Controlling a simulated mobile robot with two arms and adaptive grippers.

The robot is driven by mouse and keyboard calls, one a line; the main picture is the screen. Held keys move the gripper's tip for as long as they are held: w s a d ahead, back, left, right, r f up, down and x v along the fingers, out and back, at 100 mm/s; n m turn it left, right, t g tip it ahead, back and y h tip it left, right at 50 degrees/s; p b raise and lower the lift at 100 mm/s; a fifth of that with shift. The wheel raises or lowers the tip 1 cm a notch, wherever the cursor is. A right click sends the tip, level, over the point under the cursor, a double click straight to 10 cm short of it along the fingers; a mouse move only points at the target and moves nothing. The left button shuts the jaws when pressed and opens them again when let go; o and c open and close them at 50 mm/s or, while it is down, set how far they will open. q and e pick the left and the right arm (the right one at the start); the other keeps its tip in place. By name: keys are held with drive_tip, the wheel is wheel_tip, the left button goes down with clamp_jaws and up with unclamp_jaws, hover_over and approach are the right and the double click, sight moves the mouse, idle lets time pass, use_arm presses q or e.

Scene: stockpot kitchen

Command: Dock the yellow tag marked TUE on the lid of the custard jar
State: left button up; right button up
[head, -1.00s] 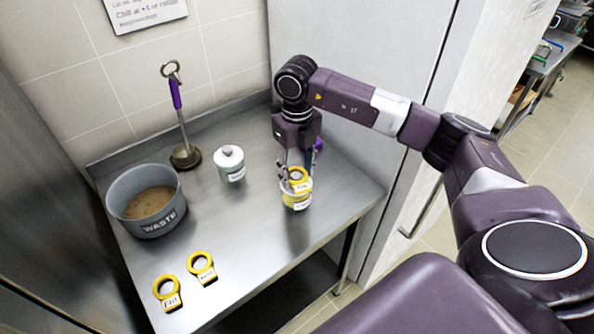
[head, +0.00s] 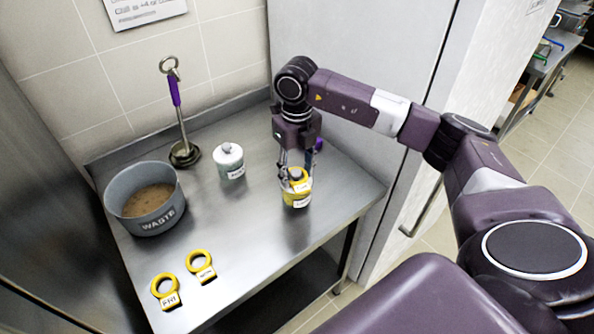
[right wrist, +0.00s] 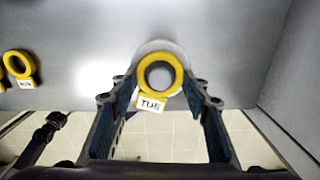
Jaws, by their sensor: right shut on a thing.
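The yellow TUE tag (right wrist: 149,103) is a ring with a white label. It sits at the lid of the yellow-banded jar (head: 296,200), with the grey lid knob (head: 295,174) showing within its ring. The pale lid (right wrist: 150,47) shows behind the ring in the right wrist view. I cannot tell whether the tag rests fully on the lid. My right gripper (head: 296,178) points down over the jar and is shut on the tag, one finger on each side in the right wrist view. The jar stands upright. My left gripper is not in view.
A white jar with a teal band (head: 230,161) stands left of the yellow one. A grey WASTE pot (head: 150,222) and a purple-handled tool (head: 178,115) are farther left. Two yellow tags, one marked FRI (head: 167,294) and another (head: 202,266), lie in front. The steel between is clear.

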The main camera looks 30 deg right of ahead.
drive_tip(key=o, duration=0.8)
wheel_tip(320, 180, up, 11)
drive_tip(key=p, duration=0.7)
idle(0.4)
